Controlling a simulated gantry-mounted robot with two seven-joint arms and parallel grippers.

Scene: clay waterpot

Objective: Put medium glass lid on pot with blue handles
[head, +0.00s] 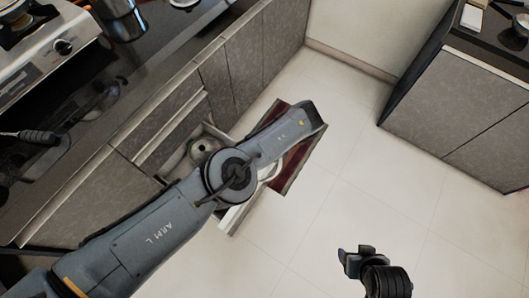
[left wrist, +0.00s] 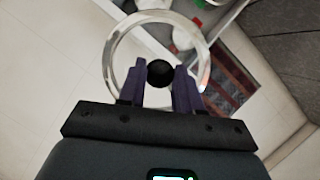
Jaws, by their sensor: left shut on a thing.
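In the left wrist view, a round clear glass lid (left wrist: 112,62) with a pale rim and a black knob (left wrist: 159,72) is at my left gripper (left wrist: 160,82). The purple fingers are closed on the knob. In the head view my left arm hides the gripper and most of the lid; a small pale curved edge shows beside the arm. My right gripper (head: 355,260) is low over the floor, with nothing visible in it; its finger gap is unclear. A metal pot (head: 121,17) stands on the counter at the top left. I cannot make out blue handles.
An open drawer (head: 186,157) below the counter holds a round metal item (head: 203,148). A dark red patterned rug (head: 292,166) lies on the tiled floor. A stove (head: 50,45) is at the top left. Another cabinet (head: 455,110) stands at right.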

